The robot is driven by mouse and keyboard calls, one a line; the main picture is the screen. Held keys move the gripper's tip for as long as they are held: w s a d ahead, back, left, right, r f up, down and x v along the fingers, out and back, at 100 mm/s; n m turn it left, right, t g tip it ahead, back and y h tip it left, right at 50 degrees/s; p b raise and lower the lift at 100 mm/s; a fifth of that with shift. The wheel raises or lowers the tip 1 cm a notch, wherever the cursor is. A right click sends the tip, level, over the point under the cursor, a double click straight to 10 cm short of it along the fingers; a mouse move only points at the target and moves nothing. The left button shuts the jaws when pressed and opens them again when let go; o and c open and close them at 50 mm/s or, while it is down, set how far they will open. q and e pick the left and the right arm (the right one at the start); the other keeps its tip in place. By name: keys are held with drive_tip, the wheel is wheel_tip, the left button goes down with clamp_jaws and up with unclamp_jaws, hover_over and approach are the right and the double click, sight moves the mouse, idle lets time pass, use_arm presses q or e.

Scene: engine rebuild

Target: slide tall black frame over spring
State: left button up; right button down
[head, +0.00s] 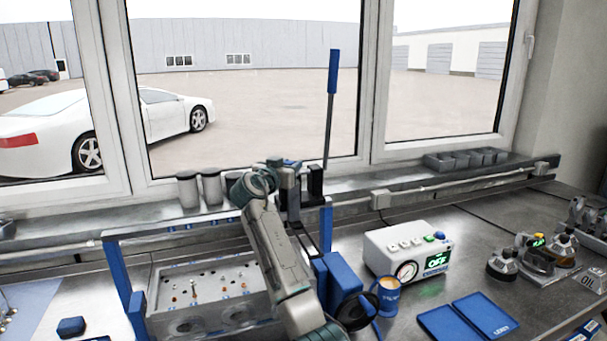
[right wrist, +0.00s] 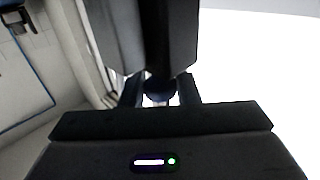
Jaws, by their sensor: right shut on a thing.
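My right arm reaches up from the bottom in the head view. Its gripper (head: 288,168) is high, in front of the window sill, behind and right of the cylinder head. It is shut on a dark upright part, seemingly the tall black frame (head: 293,205), partly hidden by my arm. In the right wrist view the dark part (right wrist: 155,35) fills the top middle, between the fingers (right wrist: 160,92). The grey cylinder head (head: 240,267) has several small copper-coloured and pale pieces standing on top. I cannot tell which is the spring. My left gripper is out of view.
A thin lever with a blue handle (head: 333,72) rises just right of the gripper. Blue posts (head: 326,230) flank the cylinder head. Grey cups (head: 188,190) line the sill.

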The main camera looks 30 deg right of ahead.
drive_tip(key=a+b, duration=0.1)
drive_tip(key=a, duration=0.1)
drive_tip(key=w+a+b, duration=0.1)
drive_tip(key=a, duration=0.2)
drive_tip(key=shift+w+a, duration=0.15)
drive_tip(key=shift+a, duration=0.15)
drive_tip(key=c, duration=1.1)
unclamp_jaws()
drive_tip(key=shift+a, duration=0.1)
drive_tip(key=shift+c, duration=0.2)
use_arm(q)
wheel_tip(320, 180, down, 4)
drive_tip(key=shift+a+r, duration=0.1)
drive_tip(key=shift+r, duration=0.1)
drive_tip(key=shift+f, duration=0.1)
use_arm(e)
drive_tip(key=shift+a, duration=0.1)
use_arm(q)
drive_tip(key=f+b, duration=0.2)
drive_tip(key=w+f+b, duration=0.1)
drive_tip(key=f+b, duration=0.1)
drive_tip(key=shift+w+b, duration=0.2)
drive_tip(key=shift+b, duration=0.2)
use_arm(e)
drive_tip(key=v, duration=1)
drive_tip(key=shift+s+a, duration=0.2)
drive_tip(key=shift+s, duration=0.1)
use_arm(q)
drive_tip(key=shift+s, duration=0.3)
